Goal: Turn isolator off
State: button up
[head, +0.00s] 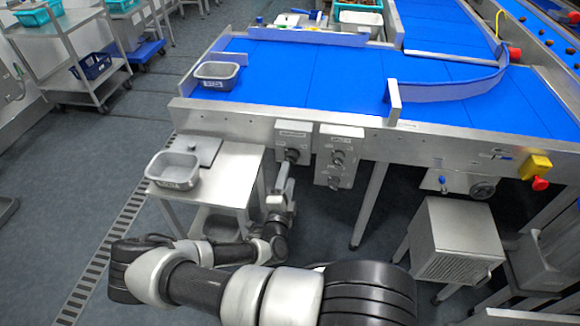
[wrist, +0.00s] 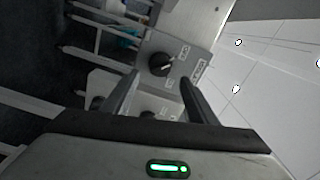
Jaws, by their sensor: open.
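A grey control box (head: 294,133) with a dark rotary knob hangs on the left of the conveyor's front side; I take it as the isolator. In the wrist view, its black round knob (wrist: 161,64) with a white pointer mark sits on a grey plate (wrist: 185,44) with small labels too small to read. The pointer slants toward the upper right label. My gripper (head: 288,170) is just in front of and below the box. In the wrist view my gripper (wrist: 160,78) is open, its two fingers either side of the knob's line, apparently short of it. Nothing is held.
A second box (head: 338,157) with two knobs is mounted just right. A steel side table (head: 225,175) with a metal tray (head: 173,170) stands left of my arm. The blue conveyor (head: 310,75) is above; a red stop button (head: 540,183) is far right.

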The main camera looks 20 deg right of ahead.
jog(key=v, duration=1.1)
jog(key=shift+w, duration=0.1)
